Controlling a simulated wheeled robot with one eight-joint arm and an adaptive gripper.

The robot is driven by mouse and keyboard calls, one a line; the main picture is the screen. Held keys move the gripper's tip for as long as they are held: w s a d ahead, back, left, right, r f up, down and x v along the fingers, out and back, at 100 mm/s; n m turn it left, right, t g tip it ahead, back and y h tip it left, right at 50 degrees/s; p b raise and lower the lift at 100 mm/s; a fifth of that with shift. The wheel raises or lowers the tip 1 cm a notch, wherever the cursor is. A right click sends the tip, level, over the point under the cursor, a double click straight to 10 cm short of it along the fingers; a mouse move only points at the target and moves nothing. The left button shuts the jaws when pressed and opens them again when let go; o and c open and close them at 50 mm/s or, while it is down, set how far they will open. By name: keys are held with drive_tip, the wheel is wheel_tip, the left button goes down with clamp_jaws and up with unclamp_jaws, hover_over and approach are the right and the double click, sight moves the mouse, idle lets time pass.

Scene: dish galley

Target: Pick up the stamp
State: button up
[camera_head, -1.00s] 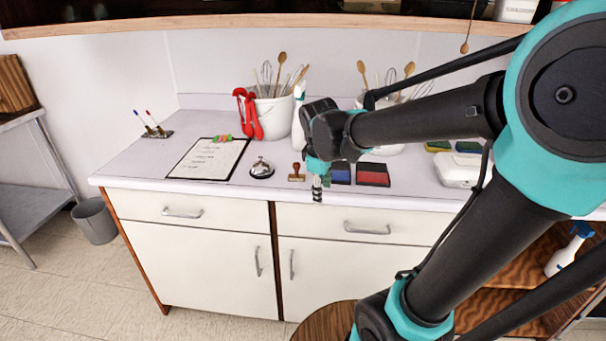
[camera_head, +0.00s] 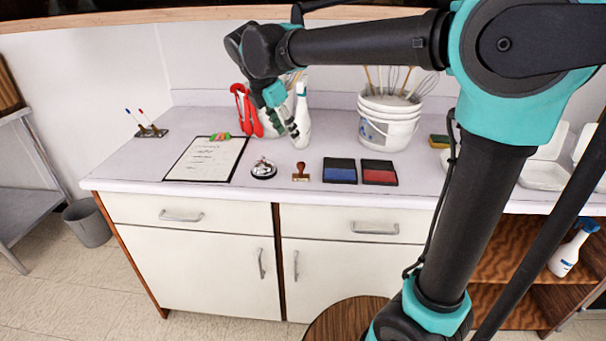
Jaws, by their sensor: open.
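The stamp (camera_head: 301,173) is small, with a brown wooden handle. It stands upright on the white counter (camera_head: 220,195), near the front edge, between the bell and the ink pads. My gripper (camera_head: 287,138) is above and behind the stamp in the picture, pointing down. Its fingers are apart, with nothing seen between them. It does not touch the stamp, and the stamp is in full view.
A silver bell (camera_head: 263,169) is left of the stamp, and a blue ink pad (camera_head: 340,171) and a red ink pad (camera_head: 379,173) are right. A clipboard (camera_head: 207,159) lies farther left. A white bottle (camera_head: 302,118) and a utensil bucket (camera_head: 388,121) stand behind.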

sight(300, 163)
drive_tip(key=x, duration=1.4)
drive_tip(key=shift+s+f, duration=0.1)
drive_tip(key=shift+f, duration=0.2)
drive_tip(key=shift+c, duration=0.3)
clamp_jaws()
drive_tip(key=shift+r, duration=0.1)
wheel_tip(300, 163, up, 20)
